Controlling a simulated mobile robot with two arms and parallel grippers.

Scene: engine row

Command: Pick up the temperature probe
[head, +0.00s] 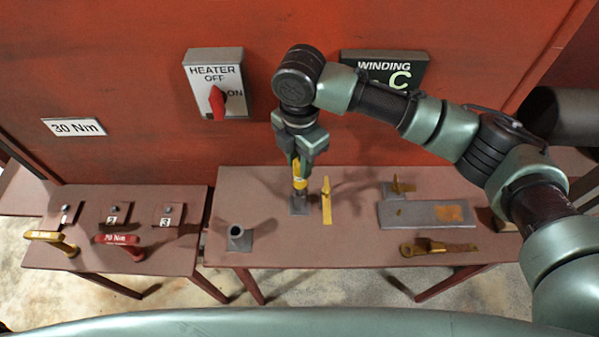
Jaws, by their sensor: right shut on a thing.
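The temperature probe (300,183), a slim upright piece with a yellow handle, stands over a small grey square base (299,206) on the larger brown table. My right gripper (299,163) reaches down from above and is shut on the top of its yellow handle. The jaws hide part of the handle. I cannot tell whether the probe's lower end still sits in the base. My left gripper is not in view.
A yellow upright piece (326,200) stands close right of the probe. An empty grey socket (238,238) is at the table's front left. A grey plate (425,214) and a yellow-headed tool (437,248) lie to the right. Torque wrenches (119,243) rest on the left table.

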